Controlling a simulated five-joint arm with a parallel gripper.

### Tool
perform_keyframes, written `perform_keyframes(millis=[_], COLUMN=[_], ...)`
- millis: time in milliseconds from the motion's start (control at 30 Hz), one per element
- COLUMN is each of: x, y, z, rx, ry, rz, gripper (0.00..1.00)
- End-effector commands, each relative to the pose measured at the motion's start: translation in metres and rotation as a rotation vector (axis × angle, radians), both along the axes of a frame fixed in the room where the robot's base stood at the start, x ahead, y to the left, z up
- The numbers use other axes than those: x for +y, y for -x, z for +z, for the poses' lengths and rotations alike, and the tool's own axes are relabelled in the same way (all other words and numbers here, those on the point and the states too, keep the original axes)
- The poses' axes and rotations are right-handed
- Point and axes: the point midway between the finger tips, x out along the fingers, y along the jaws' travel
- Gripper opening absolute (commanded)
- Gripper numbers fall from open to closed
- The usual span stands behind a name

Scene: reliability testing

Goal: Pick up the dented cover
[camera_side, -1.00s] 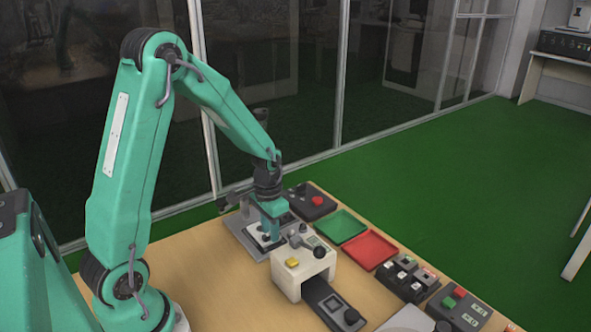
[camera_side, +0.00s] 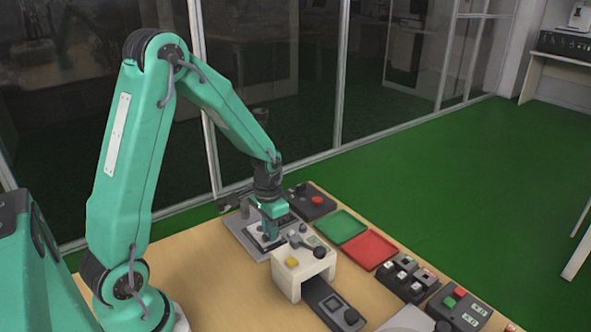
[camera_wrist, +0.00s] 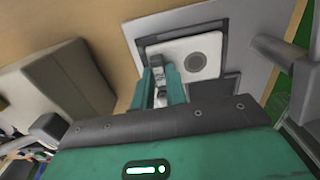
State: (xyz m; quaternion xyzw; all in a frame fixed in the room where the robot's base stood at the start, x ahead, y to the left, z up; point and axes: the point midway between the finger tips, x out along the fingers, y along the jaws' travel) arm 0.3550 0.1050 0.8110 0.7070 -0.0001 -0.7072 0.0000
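A white plate with a round grey disc (camera_wrist: 205,55) lies in a dark-edged recess of a grey fixture (camera_wrist: 242,35) in the wrist view. It may be the cover; I cannot make out a dent. My gripper (camera_wrist: 159,72) has its two teal fingers apart, pointing down at the left part of the plate. A small grey piece shows between the fingers; whether they press on it I cannot tell. In the side view my gripper (camera_side: 271,235) is low over the fixture (camera_side: 240,232) at the far part of the table, and its fingertips partly hide the plate.
A cream press-like block (camera_side: 290,280) with a yellow button stands close in front of the fixture. A green tray (camera_side: 341,226) and a red tray (camera_side: 368,249) lie to the right. Several button boxes line the right edge. The wooden table's front left (camera_side: 215,290) is clear.

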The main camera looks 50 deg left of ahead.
Motion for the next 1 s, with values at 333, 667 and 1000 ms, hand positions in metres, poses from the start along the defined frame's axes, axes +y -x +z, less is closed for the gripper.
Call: perform_keyframes(millis=[333,667,1000], x=[0.000,0.000,0.000], y=[-0.001,-0.001,-0.001], z=[0.009,0.023,0.037], rx=[-0.003,-0.002,-0.002], ry=[-0.001,-0.001,-0.001], rz=[0.000,0.000,0.000], gripper=[0.00,0.00,0.00])
